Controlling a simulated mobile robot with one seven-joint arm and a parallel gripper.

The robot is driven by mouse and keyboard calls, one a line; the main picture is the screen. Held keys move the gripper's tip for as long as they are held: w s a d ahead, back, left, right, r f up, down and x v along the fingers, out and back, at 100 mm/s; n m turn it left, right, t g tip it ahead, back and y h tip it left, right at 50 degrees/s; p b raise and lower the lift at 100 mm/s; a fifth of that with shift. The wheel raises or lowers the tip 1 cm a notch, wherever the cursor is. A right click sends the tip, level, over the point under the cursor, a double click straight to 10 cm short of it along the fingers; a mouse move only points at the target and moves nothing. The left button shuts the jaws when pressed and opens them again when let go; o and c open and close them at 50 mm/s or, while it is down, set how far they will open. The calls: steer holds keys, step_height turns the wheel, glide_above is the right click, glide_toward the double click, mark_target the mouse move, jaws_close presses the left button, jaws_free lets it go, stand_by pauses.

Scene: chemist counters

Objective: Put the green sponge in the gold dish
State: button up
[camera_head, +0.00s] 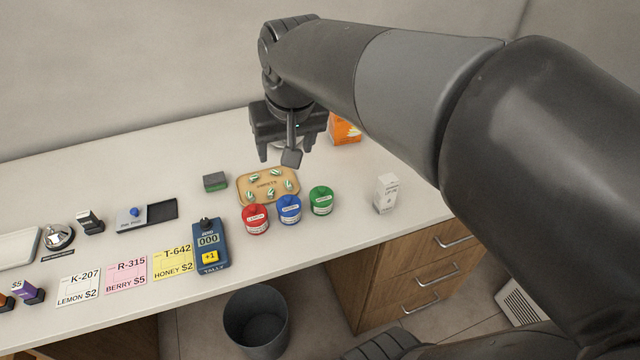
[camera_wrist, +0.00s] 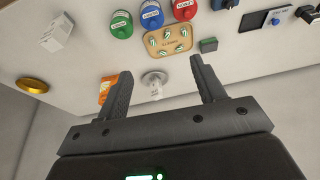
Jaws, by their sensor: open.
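The green sponge (camera_head: 215,181) is a small block with a dark grey top and green lower side, lying on the white counter left of the tan tray. It also shows in the wrist view (camera_wrist: 208,45). The gold dish (camera_wrist: 33,86) is a shallow round dish at the far left of the wrist view, apart from the other items; my arm appears to hide it in the head view. My gripper (camera_head: 286,150) is above the back of the counter, behind the tray, right of the sponge. Its fingers (camera_wrist: 162,68) are open and empty in the wrist view.
The tan tray (camera_head: 245,196) holds several striped capsules. Red (camera_head: 256,222), blue (camera_head: 289,211) and green (camera_head: 321,202) jars stand in front of it. An orange box (camera_head: 344,129) and silver-based stand (camera_wrist: 155,80) are near my gripper. A white box (camera_head: 386,194) stands right. Counter behind the sponge is clear.

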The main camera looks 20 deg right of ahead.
steer(key=shift+o, duration=0.3)
steer(key=s+d+f+t, duration=0.1)
steer(key=s+d+f, duration=0.2)
steer(key=s, duration=0.8)
steer(key=shift+s+d+f+t, duration=0.15)
steer(key=shift+s+t, duration=0.15)
steer(key=shift+t, duration=0.1)
steer(key=shift+o, duration=1.4)
steer(key=shift+s+f, duration=0.15)
steer(key=shift+s, duration=0.05)
steer(key=shift+o, duration=0.2)
